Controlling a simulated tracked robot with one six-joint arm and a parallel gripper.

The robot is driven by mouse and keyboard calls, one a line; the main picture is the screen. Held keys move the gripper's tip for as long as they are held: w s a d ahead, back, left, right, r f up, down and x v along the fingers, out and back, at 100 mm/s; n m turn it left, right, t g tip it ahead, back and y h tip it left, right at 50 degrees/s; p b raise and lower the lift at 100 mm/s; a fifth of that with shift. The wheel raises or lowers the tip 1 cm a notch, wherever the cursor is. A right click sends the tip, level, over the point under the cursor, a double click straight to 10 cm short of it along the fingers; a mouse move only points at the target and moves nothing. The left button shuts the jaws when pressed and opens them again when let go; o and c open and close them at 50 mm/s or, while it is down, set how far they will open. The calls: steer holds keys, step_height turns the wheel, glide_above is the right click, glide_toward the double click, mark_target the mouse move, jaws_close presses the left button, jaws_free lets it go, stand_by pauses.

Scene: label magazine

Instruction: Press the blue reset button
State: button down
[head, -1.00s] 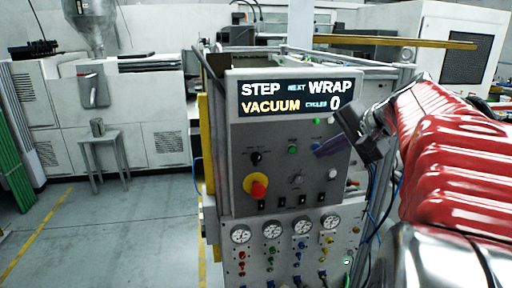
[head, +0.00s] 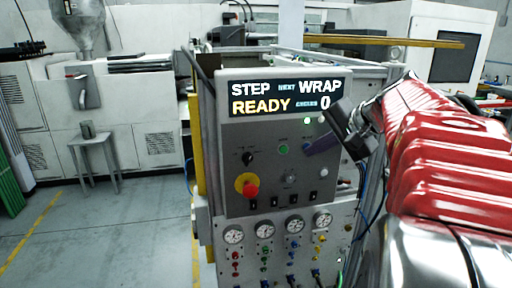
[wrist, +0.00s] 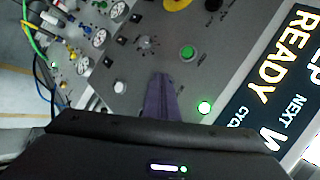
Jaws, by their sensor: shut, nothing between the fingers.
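My gripper (head: 308,152) is shut and empty, with its dark purple fingers in front of the upper right of the grey control panel (head: 235,205). The fingers also show in the wrist view (wrist: 161,80), pointing at the panel between a green button (wrist: 188,53) and a white button (wrist: 119,87). I see no blue button in either view; the fingers cover part of the panel there. I cannot tell whether the fingertips touch the panel. The display (head: 290,96) reads STEP, NEXT WRAP, READY, CYCLES 0.
A red emergency stop on a yellow ring (head: 250,188) and a black selector knob (head: 247,158) sit on the panel's left. A lit green-white lamp (wrist: 204,107) is near the fingers. Gauges (head: 265,229) and cables lie below. Open floor (head: 120,235) is at the left.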

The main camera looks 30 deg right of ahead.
steer(key=shift+s, duration=0.1)
steer(key=shift+s+a, duration=0.2)
steer(key=shift+s, duration=0.45)
steer(key=shift+s, duration=0.1)
steer(key=s, duration=0.1)
steer(key=s+a, duration=0.1)
steer(key=s, duration=0.2)
steer(key=shift+s+a, duration=0.25)
steer(key=shift+s, duration=0.05)
stand_by(0.6)
